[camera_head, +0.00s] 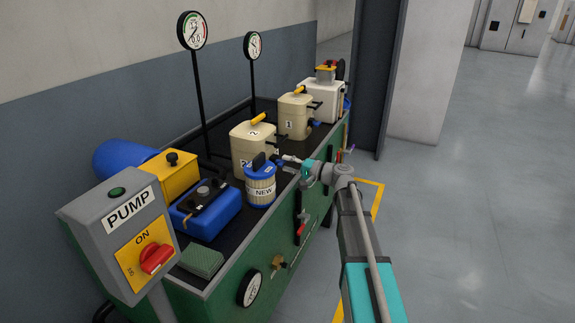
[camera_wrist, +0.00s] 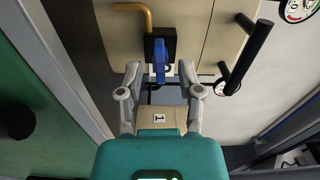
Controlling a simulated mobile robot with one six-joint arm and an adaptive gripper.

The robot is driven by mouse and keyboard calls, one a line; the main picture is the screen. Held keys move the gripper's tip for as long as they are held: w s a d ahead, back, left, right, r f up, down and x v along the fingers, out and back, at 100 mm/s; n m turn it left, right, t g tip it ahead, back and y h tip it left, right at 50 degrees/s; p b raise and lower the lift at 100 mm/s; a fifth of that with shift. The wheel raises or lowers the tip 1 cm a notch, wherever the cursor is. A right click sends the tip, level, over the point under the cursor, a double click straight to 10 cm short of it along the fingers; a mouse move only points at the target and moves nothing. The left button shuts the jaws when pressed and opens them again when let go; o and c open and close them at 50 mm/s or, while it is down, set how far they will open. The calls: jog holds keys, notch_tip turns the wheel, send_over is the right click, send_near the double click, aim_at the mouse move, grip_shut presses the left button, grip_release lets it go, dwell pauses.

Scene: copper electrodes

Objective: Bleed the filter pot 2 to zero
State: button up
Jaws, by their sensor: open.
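Filter pot 2 (camera_head: 253,143) is a cream pot with a yellow handle on its lid and a "2" on it, standing on the bench. In the wrist view a large cream wall (camera_wrist: 205,30), apparently this pot, fills the top. A blue lever (camera_wrist: 160,60) on a black valve block (camera_wrist: 172,42) sticks out there beside a brass pipe (camera_wrist: 135,8). My gripper (camera_wrist: 160,72) is open, its fingers on either side of the blue lever's end. Contact cannot be told. In the head view my gripper (camera_head: 284,159) is beside pot 2's lower right side.
Pot 1 (camera_head: 295,117) stands behind pot 2. The blue-capped "NEW" canister (camera_head: 260,188) is close in front of my gripper. Two gauges (camera_head: 192,31) (camera_head: 252,45) rise on posts. The pump switch box (camera_head: 130,235) is at front left. Open floor (camera_head: 480,190) lies right.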

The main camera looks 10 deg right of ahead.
jog(key=shift+v, duration=2.85)
jog(key=shift+s, duration=0.1)
jog(key=v, duration=1.2)
jog(key=s+a+f+n+g+h, duration=0.35)
jog(key=s+a+f+g, duration=0.25)
jog(key=a+f, duration=0.45)
jog(key=s+a+f+n+g+h, duration=0.4)
jog(key=s+f+h, duration=0.4)
jog(key=s+h, duration=0.4)
notch_tip(320, 180, up, 23)
jog(key=m+p, duration=0.1)
jog(key=p, duration=2.2)
jog(key=shift+s+g+y, duration=0.2)
jog(key=shift+g+y, duration=0.1)
jog(key=shift+y, duration=0.15)
